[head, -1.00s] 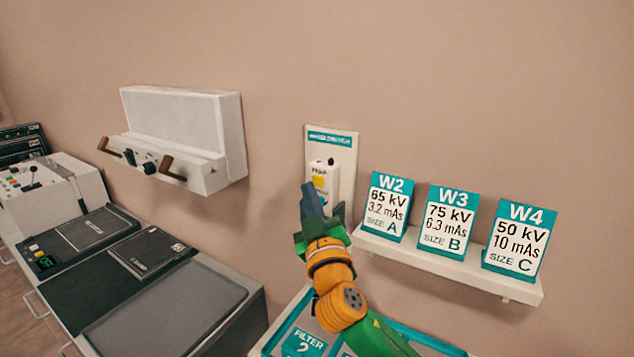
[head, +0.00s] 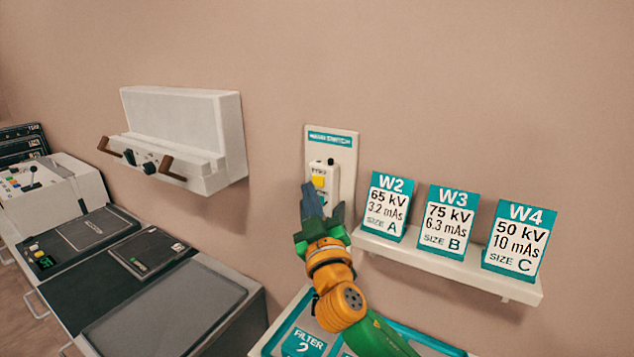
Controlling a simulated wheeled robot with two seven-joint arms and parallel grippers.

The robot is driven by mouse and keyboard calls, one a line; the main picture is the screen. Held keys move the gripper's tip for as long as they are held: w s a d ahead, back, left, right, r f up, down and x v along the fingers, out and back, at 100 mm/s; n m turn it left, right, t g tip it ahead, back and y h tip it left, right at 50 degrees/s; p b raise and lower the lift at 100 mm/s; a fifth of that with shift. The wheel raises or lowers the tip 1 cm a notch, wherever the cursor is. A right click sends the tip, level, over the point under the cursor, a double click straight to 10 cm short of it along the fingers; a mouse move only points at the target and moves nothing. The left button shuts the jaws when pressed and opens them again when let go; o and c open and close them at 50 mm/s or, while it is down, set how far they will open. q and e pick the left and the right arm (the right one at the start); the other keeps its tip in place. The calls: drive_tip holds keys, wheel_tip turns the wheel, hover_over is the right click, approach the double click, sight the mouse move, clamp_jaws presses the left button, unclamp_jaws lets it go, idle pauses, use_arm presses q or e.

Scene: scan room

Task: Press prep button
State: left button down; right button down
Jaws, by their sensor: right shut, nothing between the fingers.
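The hand switch (head: 331,165) is a pale box on a white wall plate (head: 346,148) with a teal label strip at its top. A yellow button (head: 319,182) sits on its front, with small lettering above it that looks like "PREP". My right gripper (head: 325,200), green with dark fingers on an orange wrist, is in front of the lower part of the switch, just below the yellow button. Its fingers are shut with nothing held. The fingers hide the lower part of the switch. I cannot tell whether they touch it. My left gripper is not in view.
A shelf (head: 450,262) with cards W2 (head: 388,207), W3 (head: 447,222) and W4 (head: 518,238) is close on the right. A white wall unit (head: 180,140) with brown handles hangs at left above a console. A teal filter tray (head: 272,343) lies below my arm.

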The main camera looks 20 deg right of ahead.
drive_tip(key=shift+d, duration=0.1)
drive_tip(key=shift+w+d, duration=0.25)
idle(0.3)
drive_tip(key=shift+w+d, duration=0.3)
drive_tip(key=shift+d, duration=0.1)
idle(0.7)
drive_tip(key=shift+a, duration=0.1)
drive_tip(key=shift+s+a, duration=0.55)
drive_tip(key=shift+a, duration=0.1)
drive_tip(key=s+a, duration=0.1)
drive_tip(key=a, duration=0.1)
drive_tip(key=s+a, duration=0.2)
idle(0.5)
